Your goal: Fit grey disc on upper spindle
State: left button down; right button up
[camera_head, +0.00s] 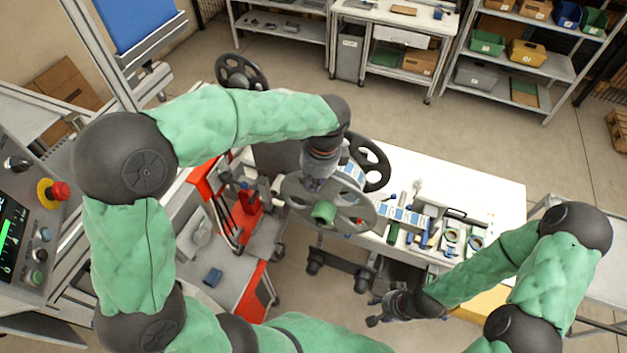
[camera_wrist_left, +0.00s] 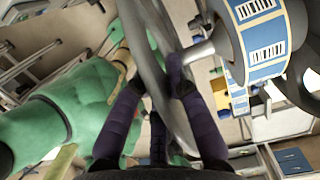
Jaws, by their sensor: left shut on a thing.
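A grey disc (camera_head: 355,215) with spoke-like openings and a green hub (camera_head: 323,212) hangs tilted below my left gripper (camera_head: 316,178). The left gripper is shut on it. In the left wrist view the grey disc (camera_wrist_left: 150,45) passes between the dark fingers (camera_wrist_left: 150,75). A pale metal rod, seemingly a spindle (camera_wrist_left: 197,52), shows just right of the disc, beside a blue-and-white labelled roll (camera_wrist_left: 262,35). I cannot tell whether disc and rod touch, or whether this is the upper spindle. My right gripper (camera_head: 374,310) appears open and empty, low in the head view.
A dark spoked disc (camera_head: 374,160) stands behind the labelled roll (camera_head: 352,173); another dark disc (camera_head: 242,71) is farther back left. The white table (camera_head: 480,185) carries tools and small parts at right. A red-and-grey stand (camera_head: 246,215) is left of the held disc.

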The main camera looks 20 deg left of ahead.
pick_arm(q)
jog(key=shift+w, duration=0.15)
jog(key=shift+w+p, duration=0.65)
jog(key=shift+w, duration=1.15)
jog(key=shift+w, duration=0.25)
jog(key=shift+w, duration=0.25)
jog(key=c, duration=1.2)
grip_release()
jog(key=shift+d, duration=0.1)
jog(key=shift+o, duration=0.2)
